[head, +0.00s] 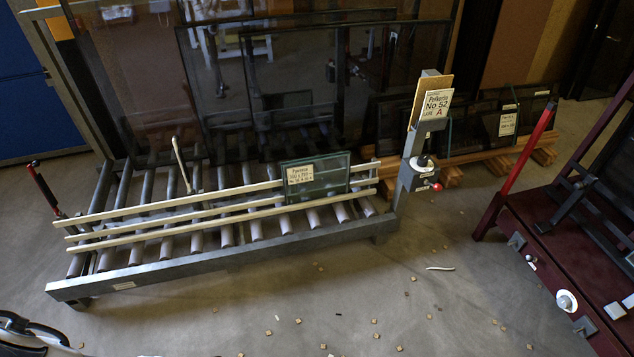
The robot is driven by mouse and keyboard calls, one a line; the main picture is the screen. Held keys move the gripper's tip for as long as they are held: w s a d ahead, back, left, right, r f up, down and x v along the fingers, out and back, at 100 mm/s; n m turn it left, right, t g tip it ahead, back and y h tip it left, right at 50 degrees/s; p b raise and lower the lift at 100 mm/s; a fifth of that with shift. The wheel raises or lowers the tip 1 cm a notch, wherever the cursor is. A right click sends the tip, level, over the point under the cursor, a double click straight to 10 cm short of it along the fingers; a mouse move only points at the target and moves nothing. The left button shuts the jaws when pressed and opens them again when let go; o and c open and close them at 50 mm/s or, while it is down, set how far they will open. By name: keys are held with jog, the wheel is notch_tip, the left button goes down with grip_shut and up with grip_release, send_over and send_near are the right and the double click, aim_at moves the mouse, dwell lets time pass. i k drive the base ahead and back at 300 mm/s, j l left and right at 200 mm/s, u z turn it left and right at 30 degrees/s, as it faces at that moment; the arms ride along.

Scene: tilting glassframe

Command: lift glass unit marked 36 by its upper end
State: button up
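A small dark-green glass unit (328,176) stands nearly upright on the roller conveyor, at the right end of the pale wooden slats. Its upper edge is free and sits above the top slat. A cream label (301,174) is on its left part; the print is too small to read a 36 surely. Another labelled glass unit (497,117) leans among dark panes on the timber rack at the right; its number is unreadable. My gripper does not show; only a white and black part, perhaps of my arm, shows at the bottom left corner.
The roller conveyor (228,260) has a grey frame. A grey post with a No 52 sign (436,106) stands at its right end. Large dark panes (270,90) stand behind. A maroon frame (530,220) is at the right. Small blocks (375,321) lie on the open floor in front.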

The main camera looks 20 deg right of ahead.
aim_at(305, 180)
jog(key=i+z, duration=0.1)
jog(key=i, duration=0.6)
jog(key=i+z, duration=0.15)
jog(key=i, duration=0.6)
jog(key=i+j+z, duration=0.1)
jog(key=i, duration=0.6)
